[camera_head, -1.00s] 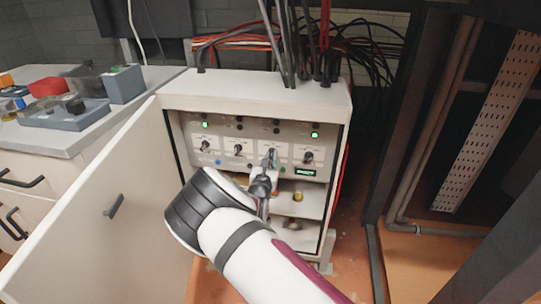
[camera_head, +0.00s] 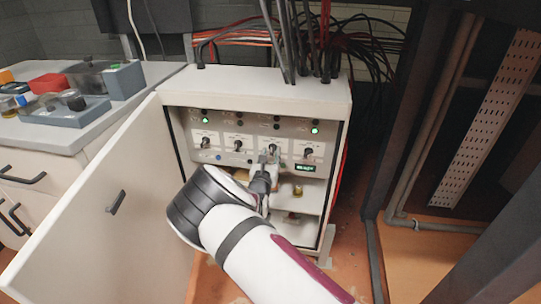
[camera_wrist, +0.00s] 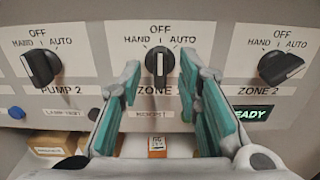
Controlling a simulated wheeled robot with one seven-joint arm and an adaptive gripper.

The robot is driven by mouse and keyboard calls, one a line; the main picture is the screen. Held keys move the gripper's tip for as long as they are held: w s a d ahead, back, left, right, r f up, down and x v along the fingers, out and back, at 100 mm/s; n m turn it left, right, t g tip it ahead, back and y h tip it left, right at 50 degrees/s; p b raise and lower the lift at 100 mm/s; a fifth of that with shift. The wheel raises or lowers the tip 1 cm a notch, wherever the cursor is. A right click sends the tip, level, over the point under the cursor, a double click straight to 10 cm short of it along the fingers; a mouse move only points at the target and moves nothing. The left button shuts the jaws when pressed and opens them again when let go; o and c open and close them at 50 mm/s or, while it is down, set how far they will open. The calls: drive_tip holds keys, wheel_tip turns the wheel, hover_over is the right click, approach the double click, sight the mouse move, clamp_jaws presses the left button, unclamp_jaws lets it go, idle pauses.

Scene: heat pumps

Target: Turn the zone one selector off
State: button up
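The zone one selector (camera_wrist: 158,62) is a black knob on the grey panel in the wrist view, its handle upright and its light mark pointing up to OFF. The last digit of its label is partly covered. My gripper (camera_wrist: 160,72) is open, with one teal finger on each side of the knob and visible gaps between. The fingers appear clear of the knob. In the head view my gripper (camera_head: 268,158) is in front of the panel's lower middle and partly hides this selector.
The pump 2 selector (camera_wrist: 40,68) is at left and the zone 2 selector (camera_wrist: 282,67), turned toward AUTO, is at right. A green READY display (camera_wrist: 250,114) is below. The open cabinet door (camera_head: 90,215) stands left of my arm.

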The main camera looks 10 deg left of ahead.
drive_tip(key=s, duration=1.2)
drive_tip(key=shift+a, duration=0.2)
